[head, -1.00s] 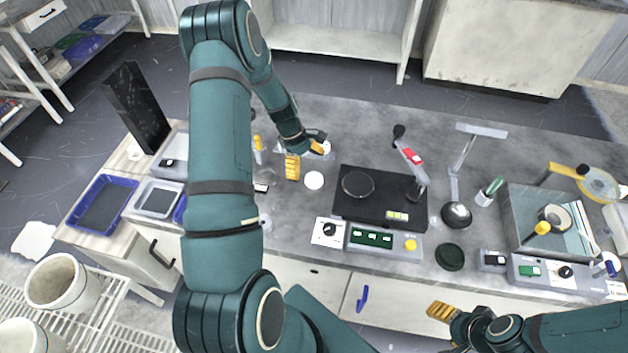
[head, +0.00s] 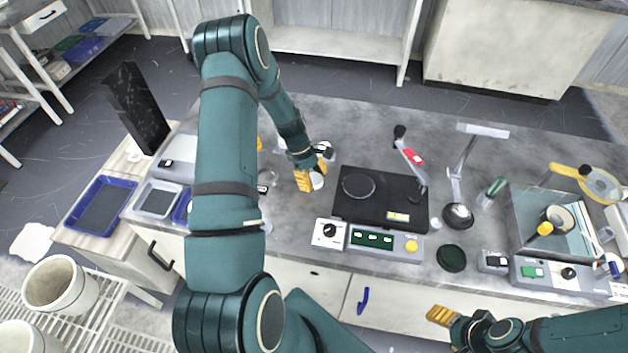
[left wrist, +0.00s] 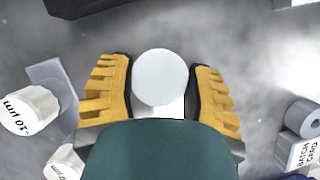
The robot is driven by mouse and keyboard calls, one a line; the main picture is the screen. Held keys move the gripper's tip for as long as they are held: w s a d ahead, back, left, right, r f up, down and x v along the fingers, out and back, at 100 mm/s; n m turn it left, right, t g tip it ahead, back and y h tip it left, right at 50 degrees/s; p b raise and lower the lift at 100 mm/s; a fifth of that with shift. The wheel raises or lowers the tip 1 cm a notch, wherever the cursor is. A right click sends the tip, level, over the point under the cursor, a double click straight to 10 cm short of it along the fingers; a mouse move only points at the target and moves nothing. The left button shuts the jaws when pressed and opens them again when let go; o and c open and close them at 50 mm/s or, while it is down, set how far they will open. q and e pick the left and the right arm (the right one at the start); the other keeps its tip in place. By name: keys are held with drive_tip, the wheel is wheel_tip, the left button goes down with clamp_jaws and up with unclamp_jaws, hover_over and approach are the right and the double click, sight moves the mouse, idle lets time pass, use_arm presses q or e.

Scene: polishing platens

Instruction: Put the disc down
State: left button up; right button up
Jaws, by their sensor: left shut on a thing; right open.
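A white disc (head: 317,182) sits between the fingers of my left gripper (head: 314,175), over the grey bench left of the black polishing unit. In the left wrist view the round white disc (left wrist: 160,78) lies between the two yellow-padded fingers of the left gripper (left wrist: 162,85), which is shut on it. I cannot tell whether the disc touches the bench. My right gripper (head: 440,315) is open and empty at the bench's front edge; only part of it shows.
The black polishing unit (head: 376,211) with a round platen (head: 358,185) stands just right of the left gripper. A control box (head: 328,233) is in front. A dark green round pad (head: 451,258) lies further right. A white bottle (left wrist: 28,108) stands near the left fingers.

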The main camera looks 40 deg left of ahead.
sight(313, 179)
use_arm(q)
wheel_tip(313, 179, up, 9)
drive_tip(key=shift+r+p, duration=0.1)
drive_tip(key=shift+p, duration=0.85)
drive_tip(key=shift+r, duration=0.4)
drive_tip(key=shift+s, duration=0.1)
